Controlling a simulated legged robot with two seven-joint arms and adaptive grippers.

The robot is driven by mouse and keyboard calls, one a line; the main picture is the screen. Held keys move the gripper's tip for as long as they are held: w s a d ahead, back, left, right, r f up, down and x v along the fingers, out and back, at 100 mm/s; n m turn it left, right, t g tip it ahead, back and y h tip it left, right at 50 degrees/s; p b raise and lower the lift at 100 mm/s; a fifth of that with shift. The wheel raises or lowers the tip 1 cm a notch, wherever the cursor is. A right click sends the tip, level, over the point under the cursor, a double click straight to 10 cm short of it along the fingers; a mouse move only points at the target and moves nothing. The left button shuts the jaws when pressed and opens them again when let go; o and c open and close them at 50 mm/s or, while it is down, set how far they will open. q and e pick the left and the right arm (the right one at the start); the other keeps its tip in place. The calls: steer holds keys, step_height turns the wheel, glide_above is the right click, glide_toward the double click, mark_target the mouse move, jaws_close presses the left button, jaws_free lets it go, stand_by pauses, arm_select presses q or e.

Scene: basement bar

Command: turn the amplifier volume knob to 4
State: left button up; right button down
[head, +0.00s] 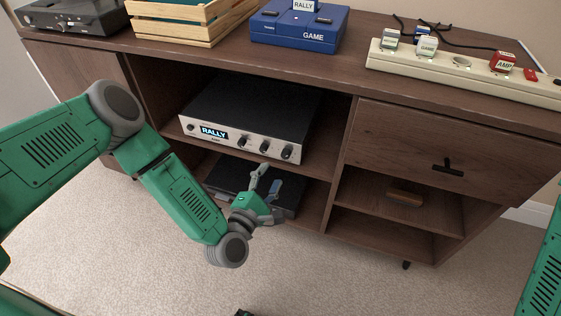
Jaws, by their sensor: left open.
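The amplifier (247,115) is a silver-fronted unit with a black top, on the middle shelf of the wooden cabinet. Its lit display reads "RALLY". Several dark knobs sit on the right part of its front; the rightmost knob (288,152) looks largest. Which knob is volume and its setting are too small to read. My left gripper (267,180) is open and empty, just below and in front of the amplifier's knobs, apart from them.
A dark flat device (228,178) lies on the shelf below, behind my left gripper. The cabinet top holds a wooden crate (190,30), a blue game console (297,28) and a power strip (447,72) with labelled plugs. A drawer (440,150) is at right. Carpet is clear in front.

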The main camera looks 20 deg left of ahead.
mark_target(286, 157)
arm_select(q)
steer(key=w, duration=0.2)
steer(key=w+d+b, duration=0.1)
steer(key=w, duration=0.1)
steer(key=w+d, duration=0.1)
steer(key=w, duration=0.1)
steer(key=shift+b, duration=0.35)
steer(key=shift+w+a, duration=0.25)
steer(key=shift+w, duration=0.15)
steer(key=shift+w+a, duration=0.25)
steer(key=shift+a, duration=0.05)
steer(key=shift+d, duration=0.2)
steer(key=shift+d+r, duration=0.1)
steer(key=shift+d, duration=0.1)
steer(key=c, duration=0.3)
steer(key=shift+d, duration=0.1)
jaws_close()
arm_select(e)
steer(key=f, duration=0.2)
steer(key=shift+d+f, duration=0.4)
